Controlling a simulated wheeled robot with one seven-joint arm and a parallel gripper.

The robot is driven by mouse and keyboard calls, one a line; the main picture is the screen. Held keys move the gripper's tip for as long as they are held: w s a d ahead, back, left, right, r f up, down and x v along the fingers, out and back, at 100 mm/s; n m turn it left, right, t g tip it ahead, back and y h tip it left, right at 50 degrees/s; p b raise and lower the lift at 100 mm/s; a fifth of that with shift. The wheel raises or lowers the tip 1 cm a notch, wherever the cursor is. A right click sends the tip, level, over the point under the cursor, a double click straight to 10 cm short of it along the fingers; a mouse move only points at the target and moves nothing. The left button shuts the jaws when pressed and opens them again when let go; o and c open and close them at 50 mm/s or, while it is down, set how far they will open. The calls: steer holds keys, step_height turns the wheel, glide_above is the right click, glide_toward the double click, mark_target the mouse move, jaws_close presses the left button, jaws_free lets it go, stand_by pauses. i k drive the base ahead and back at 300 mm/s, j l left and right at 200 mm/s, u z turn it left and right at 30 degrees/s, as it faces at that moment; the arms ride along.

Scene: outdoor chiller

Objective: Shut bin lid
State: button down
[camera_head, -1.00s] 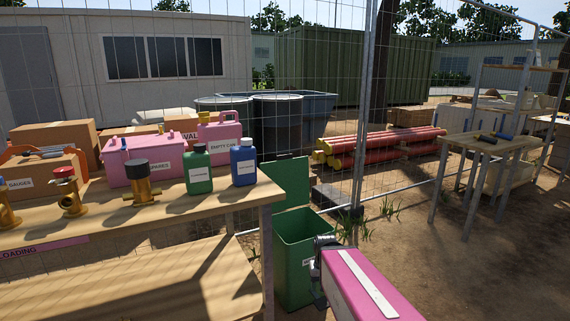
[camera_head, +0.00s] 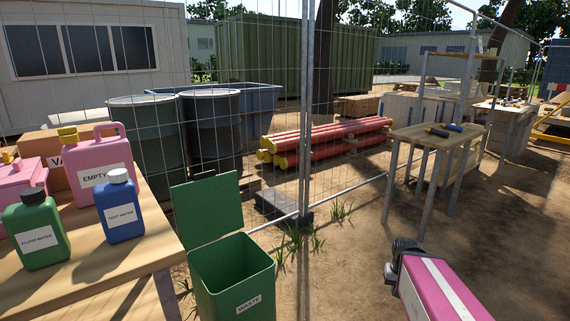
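A green bin (camera_head: 235,285) labelled WASTE stands on the ground just right of the wooden bench. Its green lid (camera_head: 207,208) is open, standing up at the bin's back edge, so the bin's mouth is uncovered. My pink arm with a white stripe reaches in at the lower right. The dark end part of the arm (camera_head: 397,262) is right of the bin, apart from both bin and lid. Its fingers cannot be made out, and nothing held is visible.
The wooden bench (camera_head: 130,281) at left carries a green bottle (camera_head: 37,238), a blue bottle (camera_head: 120,212) and a pink can (camera_head: 104,182). A wire fence and post (camera_head: 306,120) stand behind the bin. Bare dirt (camera_head: 335,265) lies free between bin and arm.

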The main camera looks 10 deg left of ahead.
mark_target(208, 208)
steer(key=i+l, duration=0.15)
steer(key=i, duration=0.3)
steer(key=i+l+z, duration=0.1)
steer(key=i, duration=0.35)
steer(key=i+l, duration=0.25)
steer(key=i, duration=0.2)
steer(key=i+u, duration=0.45)
steer(key=i+l+u, duration=0.1)
steer(key=u, duration=0.4)
steer(key=i+l+u, duration=0.3)
steer(key=u, duration=0.15)
steer(key=i, duration=0.1)
